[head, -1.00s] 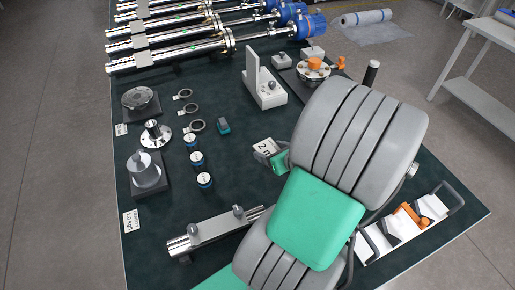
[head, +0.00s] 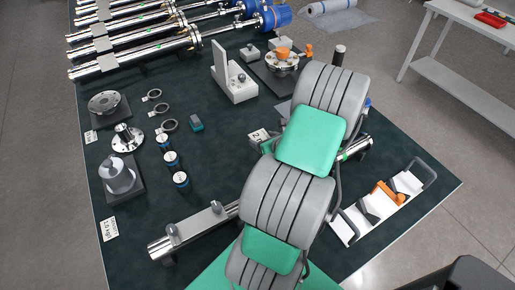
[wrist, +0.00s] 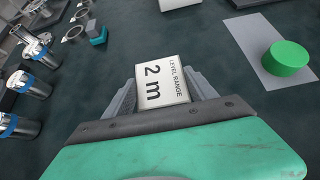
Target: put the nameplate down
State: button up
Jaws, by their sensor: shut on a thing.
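The nameplate (wrist: 163,80) is a small white plate with black text reading "LEVEL RANGE 2 m". My gripper (wrist: 163,92) is shut on it, with a grey finger on either side. In the head view the nameplate (head: 258,136) shows just left of my arm, over the dark green mat. My gripper (head: 266,144) is mostly hidden there by my arm links. I cannot tell how high the nameplate is above the mat.
A grey sheet (wrist: 255,62) with a green disc (wrist: 288,58) lies to the right in the wrist view. A small teal block (head: 197,123), rings and blue-banded cylinders stand to the left. A white stand (head: 236,85) is behind. A steel tube (head: 190,232) lies in front.

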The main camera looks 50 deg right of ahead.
jog(key=shift+w+d+f, duration=0.15)
jog(key=shift+w+f, duration=0.05)
jog(key=shift+f, duration=0.85)
jog(key=shift+w+d+f, duration=0.1)
jog(key=shift+w+f, duration=0.05)
jog(key=shift+f, duration=0.9)
jog(key=o, duration=1.7)
